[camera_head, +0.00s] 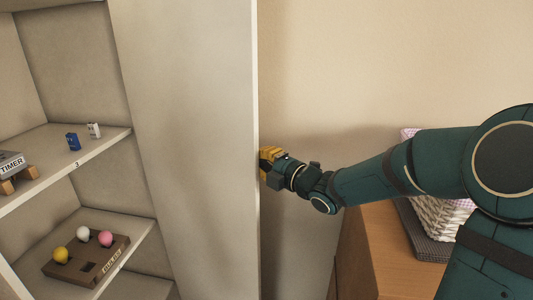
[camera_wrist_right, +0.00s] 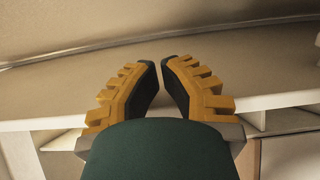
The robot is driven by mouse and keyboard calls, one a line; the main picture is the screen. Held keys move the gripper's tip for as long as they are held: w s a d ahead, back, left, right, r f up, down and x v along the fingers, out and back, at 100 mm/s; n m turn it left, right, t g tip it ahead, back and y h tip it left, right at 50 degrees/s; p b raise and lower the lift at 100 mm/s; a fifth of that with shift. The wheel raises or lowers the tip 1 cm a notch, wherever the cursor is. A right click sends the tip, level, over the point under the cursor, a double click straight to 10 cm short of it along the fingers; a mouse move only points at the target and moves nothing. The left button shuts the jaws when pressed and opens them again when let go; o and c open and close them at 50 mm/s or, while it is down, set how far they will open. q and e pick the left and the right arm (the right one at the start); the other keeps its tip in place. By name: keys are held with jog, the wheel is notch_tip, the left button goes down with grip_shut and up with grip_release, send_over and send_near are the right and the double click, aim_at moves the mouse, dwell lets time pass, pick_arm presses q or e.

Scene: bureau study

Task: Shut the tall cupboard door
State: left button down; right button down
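The tall cupboard door (camera_head: 195,140) stands open in the head view. It is a plain pale panel to the right of the shelves, with a thin light front edge. My right gripper (camera_head: 265,162) is at that edge, on the door's right side; I cannot tell whether it touches. In the right wrist view its two yellow-and-dark fingers (camera_wrist_right: 159,64) are drawn together, with only a narrow gap at the tips and nothing seen between them. My left gripper is not in view.
Open shelves on the left hold a timer block (camera_head: 12,163), a blue item (camera_head: 72,141), a white item (camera_head: 94,130) and a brown bulb holder (camera_head: 85,262) with coloured balls. A wooden cabinet (camera_head: 385,250) bearing a woven basket (camera_head: 440,216) stands at the right, under my right arm.

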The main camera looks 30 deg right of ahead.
aim_at(252, 168)
jog(key=shift+s+a+f+b, duration=0.1)
jog(key=shift+s+a+b, duration=0.4)
jog(key=shift+a+b, duration=0.4)
jog(key=shift+s+a+b, duration=0.5)
jog(key=shift+a+b, duration=0.35)
jog(key=shift+a, duration=0.05)
jog(key=shift+s+a, duration=0.25)
jog(key=shift+a, duration=0.1)
